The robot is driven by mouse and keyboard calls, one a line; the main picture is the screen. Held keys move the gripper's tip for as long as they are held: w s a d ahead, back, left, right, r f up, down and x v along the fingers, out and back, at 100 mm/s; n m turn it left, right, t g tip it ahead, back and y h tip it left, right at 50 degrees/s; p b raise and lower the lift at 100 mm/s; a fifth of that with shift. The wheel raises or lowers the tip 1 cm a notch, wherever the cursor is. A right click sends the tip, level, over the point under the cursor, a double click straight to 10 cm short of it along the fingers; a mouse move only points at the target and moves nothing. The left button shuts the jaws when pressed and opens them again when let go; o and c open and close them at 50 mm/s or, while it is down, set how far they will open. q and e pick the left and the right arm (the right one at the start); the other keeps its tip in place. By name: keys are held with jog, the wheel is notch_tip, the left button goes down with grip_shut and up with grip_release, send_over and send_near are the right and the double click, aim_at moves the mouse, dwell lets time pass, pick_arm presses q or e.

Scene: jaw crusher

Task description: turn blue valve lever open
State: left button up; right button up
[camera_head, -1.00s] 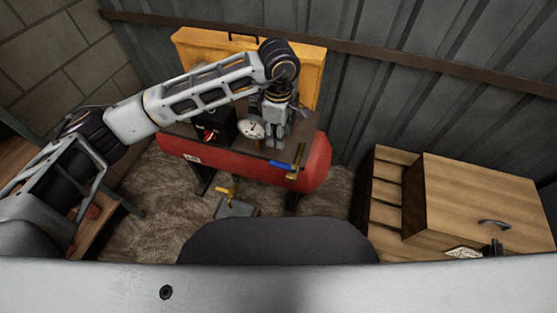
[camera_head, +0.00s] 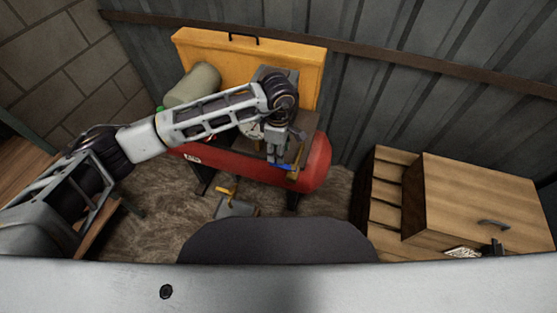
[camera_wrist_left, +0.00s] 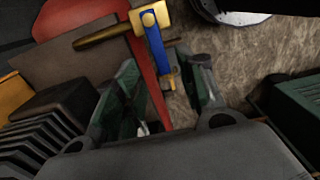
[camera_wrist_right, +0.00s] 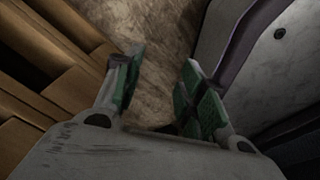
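The blue valve lever (camera_head: 283,166) sits on a brass valve at the right end of the red tank (camera_head: 318,160). In the left wrist view the blue lever (camera_wrist_left: 156,52) hangs from the brass valve (camera_wrist_left: 149,17) and reaches down between my open fingers. My left gripper (camera_head: 276,160) is at the lever; in its wrist view the left gripper (camera_wrist_left: 165,88) has a finger on each side, with a gap to the lever. Contact cannot be told. My right gripper (camera_wrist_right: 155,75) is open and empty, seen only in its wrist view.
A yellow panel (camera_head: 210,50) stands behind the tank, with a beige cylinder (camera_head: 193,85) before it. A wooden cabinet (camera_head: 480,195) stands at right. A small grey object with a yellow top (camera_head: 233,206) is on the floor in front. Wooden boards (camera_wrist_right: 70,85) lie left of my right gripper.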

pick_arm(q)
notch_tip(320, 180, down, 5)
jog(key=shift+f, duration=0.5)
jog(key=c, duration=0.5)
grip_shut()
pick_arm(e)
jog(key=shift+s+a+f, duration=0.15)
jog(key=shift+s+f, duration=0.05)
jog(key=shift+s, duration=0.9)
